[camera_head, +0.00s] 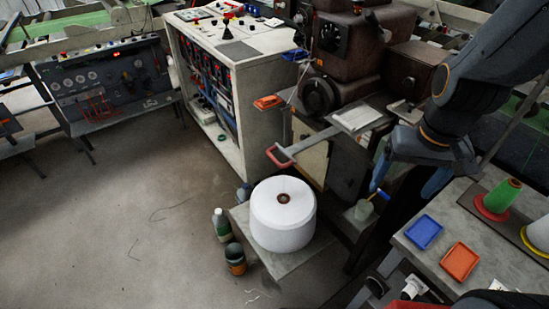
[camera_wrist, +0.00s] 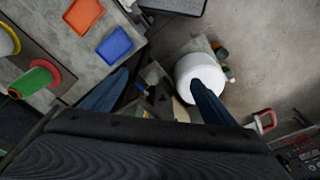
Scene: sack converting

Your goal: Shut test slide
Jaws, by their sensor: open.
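What looks like the test slide is a grey bar with a red loop handle (camera_head: 280,156). It sticks out to the left from the front of the brown machine (camera_head: 345,80), below a pale metal plate (camera_head: 357,118). The handle also shows at the lower right in the wrist view (camera_wrist: 265,121). My gripper (camera_head: 407,186) hangs to the right of the handle, apart from it, with its fingers pointing down. In the wrist view my gripper (camera_wrist: 159,78) has its two fingers spread wide with nothing held. The inner part of the slide cannot be made out.
A white spool (camera_head: 283,215) stands on a low grey platform below the handle. A bottle (camera_head: 221,225) and a can (camera_head: 235,259) stand beside it. A table at right holds blue (camera_head: 424,232) and orange (camera_head: 460,262) trays and thread cones. Floor at left is mostly clear.

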